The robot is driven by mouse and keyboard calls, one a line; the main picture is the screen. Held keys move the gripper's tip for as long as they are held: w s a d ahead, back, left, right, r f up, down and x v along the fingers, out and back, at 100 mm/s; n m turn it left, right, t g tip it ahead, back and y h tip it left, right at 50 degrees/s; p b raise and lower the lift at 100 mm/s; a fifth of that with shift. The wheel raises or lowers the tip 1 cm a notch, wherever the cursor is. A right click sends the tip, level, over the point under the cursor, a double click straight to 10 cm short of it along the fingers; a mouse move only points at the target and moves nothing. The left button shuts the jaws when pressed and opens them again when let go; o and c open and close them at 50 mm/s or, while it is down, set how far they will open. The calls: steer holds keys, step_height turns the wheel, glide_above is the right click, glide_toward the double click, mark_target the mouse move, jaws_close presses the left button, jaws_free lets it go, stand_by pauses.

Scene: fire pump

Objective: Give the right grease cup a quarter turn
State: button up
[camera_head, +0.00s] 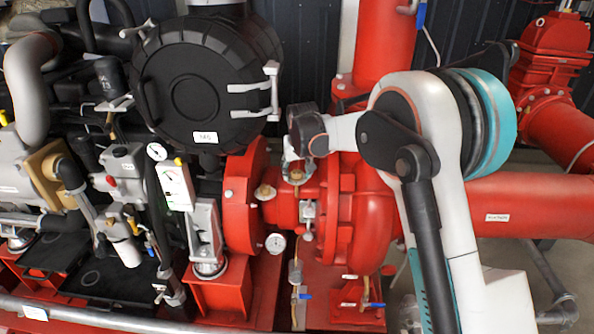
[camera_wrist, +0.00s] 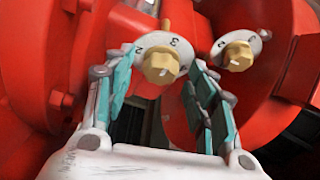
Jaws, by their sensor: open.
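Two brass grease cups with pale numbered collars show in the wrist view. One cup (camera_wrist: 160,66) sits between my gripper's fingertips (camera_wrist: 163,68), its collar marked 2 and 3. The other cup (camera_wrist: 237,56) is outside, to the right of the right finger. My gripper is open, with teal pads either side of the first cup; I cannot tell whether they touch it. In the head view, a left cup (camera_head: 265,192) and a right cup (camera_head: 296,176) sit on the red pump, with my gripper (camera_head: 297,158) just above the right one. Matching the cups between views is uncertain.
Red pump housing (camera_head: 355,215) surrounds the cups closely. A black round cover (camera_head: 195,95) stands up left, and a red pipe (camera_head: 500,195) runs right.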

steer(key=c, duration=1.1)
steer(key=shift+o, duration=0.2)
steer(key=shift+a+r+m+h+p, duration=0.15)
steer(key=shift+m+h+p, duration=0.25)
steer(key=shift+m+p, duration=0.45)
steer(key=shift+m+h, duration=0.5)
steer(key=shift+m, duration=0.95)
steer(key=shift+f, duration=0.2)
steer(key=o, duration=1.1)
steer(key=shift+c, duration=0.2)
steer(key=shift+n, duration=0.3)
